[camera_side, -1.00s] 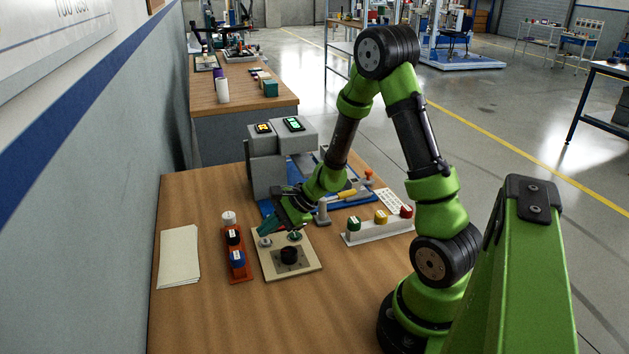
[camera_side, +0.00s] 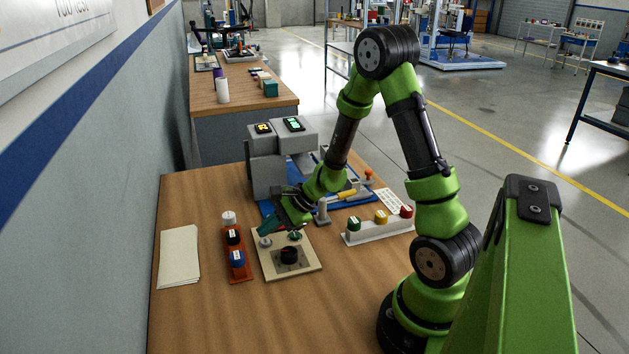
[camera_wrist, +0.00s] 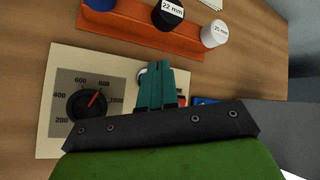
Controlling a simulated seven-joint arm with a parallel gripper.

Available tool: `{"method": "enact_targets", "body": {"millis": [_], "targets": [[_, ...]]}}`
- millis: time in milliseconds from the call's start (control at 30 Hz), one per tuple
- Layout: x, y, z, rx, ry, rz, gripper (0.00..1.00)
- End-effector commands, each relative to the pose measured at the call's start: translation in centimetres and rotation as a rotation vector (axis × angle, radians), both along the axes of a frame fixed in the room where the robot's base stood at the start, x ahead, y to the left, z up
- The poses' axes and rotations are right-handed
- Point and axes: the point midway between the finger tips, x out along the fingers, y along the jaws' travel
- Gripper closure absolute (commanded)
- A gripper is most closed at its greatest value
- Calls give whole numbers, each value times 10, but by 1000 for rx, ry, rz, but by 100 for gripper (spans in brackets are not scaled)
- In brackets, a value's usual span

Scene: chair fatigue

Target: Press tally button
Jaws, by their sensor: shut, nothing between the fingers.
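A beige panel (camera_side: 305,266) lies on the wooden table, with a black dial (camera_side: 289,255) at its front. At its far edge are a small grey button (camera_side: 265,242) and a green piece (camera_side: 295,236). No label marks either as the tally button. My gripper (camera_side: 264,230) has teal fingers pressed together, angled down at the grey button; I cannot tell whether they touch it. In the wrist view, my fingertips (camera_wrist: 165,70) partly cover a pale round button (camera_wrist: 142,76), and the dial (camera_wrist: 86,104) sits left on the panel (camera_wrist: 60,146).
An orange rack (camera_side: 233,264) with labelled plugs stands left of the panel, beside a paper stack (camera_side: 179,256). A white box (camera_side: 378,232) with green, yellow and red buttons stands right. A grey machine (camera_side: 267,172) with lit displays is behind. The front of the table is clear.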

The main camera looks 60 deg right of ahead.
Motion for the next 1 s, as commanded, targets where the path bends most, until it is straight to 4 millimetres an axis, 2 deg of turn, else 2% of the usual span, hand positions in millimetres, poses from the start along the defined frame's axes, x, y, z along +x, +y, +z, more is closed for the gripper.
{"method": "enact_targets", "body": {"millis": [1000], "targets": [[0, 0, -8, 0, 0, 0, 100]]}}
